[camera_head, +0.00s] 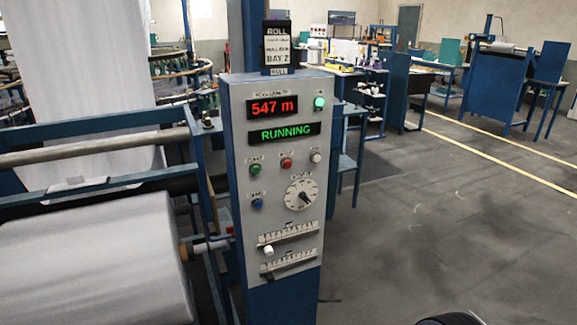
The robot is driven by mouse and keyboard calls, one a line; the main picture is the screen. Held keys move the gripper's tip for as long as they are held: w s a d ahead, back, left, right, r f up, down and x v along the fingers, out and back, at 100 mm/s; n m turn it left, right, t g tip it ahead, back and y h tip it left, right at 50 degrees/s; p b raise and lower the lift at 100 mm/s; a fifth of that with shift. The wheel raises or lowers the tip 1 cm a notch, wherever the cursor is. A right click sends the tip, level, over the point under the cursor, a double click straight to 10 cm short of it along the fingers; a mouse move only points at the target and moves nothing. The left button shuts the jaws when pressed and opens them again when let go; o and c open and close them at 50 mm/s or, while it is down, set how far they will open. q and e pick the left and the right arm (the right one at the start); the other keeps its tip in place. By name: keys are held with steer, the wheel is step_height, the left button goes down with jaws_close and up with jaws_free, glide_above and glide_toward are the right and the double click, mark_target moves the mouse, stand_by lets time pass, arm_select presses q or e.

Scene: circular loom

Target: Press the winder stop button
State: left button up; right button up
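The winder control panel (237,142) is a light grey face on a blue post in the middle of the view. Its red display (273,107) reads 547 m, and the green display (284,133) reads RUNNING. A red button (286,163) sits between a green button (256,170) and a whitish button (316,156). A blue button (257,204) is below the green one. Their small labels are too blurred to read surely. Neither of my grippers can be made out.
A dial (301,194) and two sliders, the upper with a white knob (268,250), are lower on the panel. A white fabric roll (90,260) and blue frame stand close at left. Open grey floor (430,220) lies to the right. A dark rounded shape cuts the bottom right edge.

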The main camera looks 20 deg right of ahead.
jaws_close()
stand_by(1.7)
